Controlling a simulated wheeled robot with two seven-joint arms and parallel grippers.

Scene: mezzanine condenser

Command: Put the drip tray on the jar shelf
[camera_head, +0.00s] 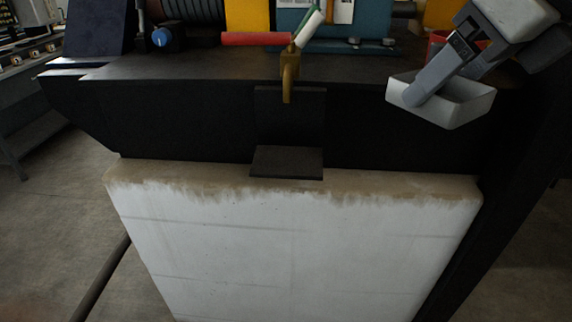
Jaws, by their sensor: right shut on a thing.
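The drip tray is a shallow white rectangular tray (455,113) at the upper right. It hangs in front of the dark bench's front edge, slightly tilted. My right gripper (414,96) comes in from the upper right and is shut on the tray's left side; its fingers hide part of the tray's inside. A small dark ledge (287,162), which looks like the jar shelf, juts out below a brass tap (289,72) at the middle. It looks bare, and the tray is apart from it, up and to the right. My left gripper is not in view.
A dark bench top (200,68) carries a red cylinder (255,39), a blue knob (161,37) and teal and yellow equipment. A red container (436,42) stands partly behind my right gripper. A stained white block (290,240) is below the ledge. Space before the ledge is clear.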

